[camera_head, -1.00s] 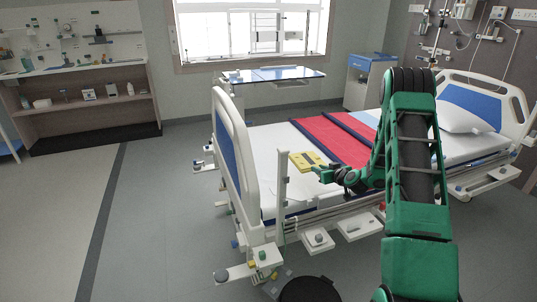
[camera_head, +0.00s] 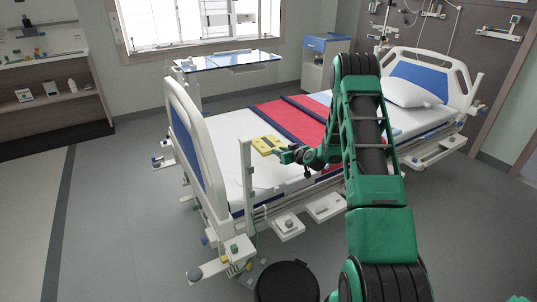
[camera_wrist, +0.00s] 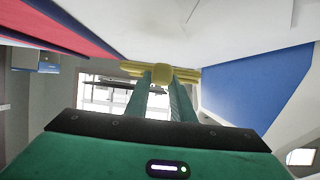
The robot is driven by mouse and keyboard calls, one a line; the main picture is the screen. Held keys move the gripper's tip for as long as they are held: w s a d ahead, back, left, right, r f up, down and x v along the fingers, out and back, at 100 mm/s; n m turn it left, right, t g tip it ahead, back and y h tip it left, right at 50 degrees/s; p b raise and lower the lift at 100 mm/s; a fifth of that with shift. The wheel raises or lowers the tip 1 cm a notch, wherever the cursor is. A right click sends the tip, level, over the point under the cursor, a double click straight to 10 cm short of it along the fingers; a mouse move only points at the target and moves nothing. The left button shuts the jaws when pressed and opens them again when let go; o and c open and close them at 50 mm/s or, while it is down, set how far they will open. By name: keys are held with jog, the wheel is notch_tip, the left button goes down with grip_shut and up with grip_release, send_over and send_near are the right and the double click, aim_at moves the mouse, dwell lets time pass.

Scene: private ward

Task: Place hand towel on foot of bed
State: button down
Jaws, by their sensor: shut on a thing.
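A flat yellow hand towel (camera_head: 268,145) is held above the bed's white sheet (camera_head: 232,128), towards the foot end. My gripper (camera_head: 286,153) is shut on the towel's near right edge. In the wrist view the yellow towel (camera_wrist: 162,73) lies edge-on between the tips of the two green fingers (camera_wrist: 160,88). The bed's foot is the white and blue footboard (camera_head: 197,155) at the left; the towel is to its right. The blue panel also shows in the wrist view (camera_wrist: 255,88). I cannot tell how high the towel is above the sheet.
A red blanket with dark bands (camera_head: 290,122) crosses the bed's middle. A white side rail post (camera_head: 247,175) stands near the towel. An overbed table (camera_head: 228,62) is behind the bed, a bedside cabinet (camera_head: 325,62) beyond. A black round bin (camera_head: 287,283) stands on the floor in front.

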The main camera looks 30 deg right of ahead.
jog(key=w+d+f, duration=0.1)
jog(key=w, duration=0.1)
jog(key=w+d+f, duration=0.1)
jog(key=w+f, duration=0.1)
jog(key=w, duration=0.1)
jog(key=w+d+f, duration=0.2)
jog(key=shift+w, duration=0.25)
jog(key=shift+f, duration=2.05)
jog(key=c, duration=1.5)
grip_release()
jog(key=shift+c, duration=0.2)
